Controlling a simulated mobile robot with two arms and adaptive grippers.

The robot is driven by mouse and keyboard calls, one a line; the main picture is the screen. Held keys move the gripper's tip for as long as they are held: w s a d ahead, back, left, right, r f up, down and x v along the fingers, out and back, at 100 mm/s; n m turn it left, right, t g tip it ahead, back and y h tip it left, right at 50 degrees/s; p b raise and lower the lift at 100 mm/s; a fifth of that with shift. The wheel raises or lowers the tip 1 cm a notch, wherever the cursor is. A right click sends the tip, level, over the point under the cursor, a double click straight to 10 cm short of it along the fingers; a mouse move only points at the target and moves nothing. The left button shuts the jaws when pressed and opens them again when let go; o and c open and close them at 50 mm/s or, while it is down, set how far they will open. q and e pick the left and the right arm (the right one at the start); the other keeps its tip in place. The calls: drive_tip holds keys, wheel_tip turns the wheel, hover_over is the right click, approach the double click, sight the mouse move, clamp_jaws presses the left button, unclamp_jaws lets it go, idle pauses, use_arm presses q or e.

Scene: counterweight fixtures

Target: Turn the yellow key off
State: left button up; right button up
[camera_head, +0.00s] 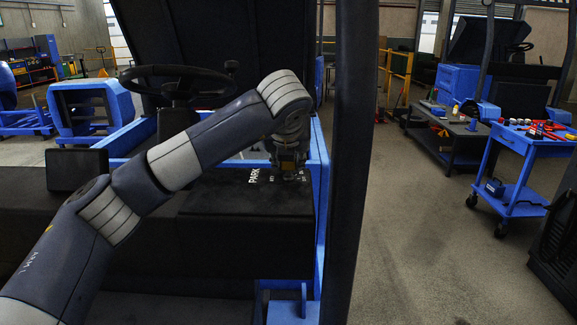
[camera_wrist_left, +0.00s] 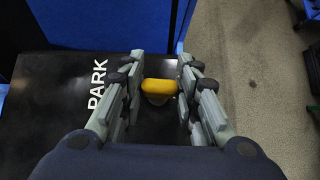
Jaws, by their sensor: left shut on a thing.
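The yellow key (camera_wrist_left: 160,87) stands on the black panel (camera_wrist_left: 40,110), to the right of the white word PARK, in the left wrist view. My left gripper (camera_wrist_left: 163,82) has its two fingers on either side of the key's yellow head and is shut on it. In the head view my left gripper (camera_head: 289,172) points down at the right end of the black console (camera_head: 245,205), and the key is hidden behind it. My right gripper is not in view.
A steering wheel (camera_head: 178,82) stands behind my left arm. A dark upright post (camera_head: 350,160) rises just right of the console. A blue cart (camera_head: 522,140) with tools stands at the right, with open floor between.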

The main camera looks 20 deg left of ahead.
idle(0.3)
use_arm(q)
drive_tip(key=o, duration=1.1)
drive_tip(key=shift+r, duration=0.1)
drive_tip(key=shift+c, duration=0.2)
drive_tip(key=v, duration=1.2)
drive_tip(key=shift+d, duration=0.1)
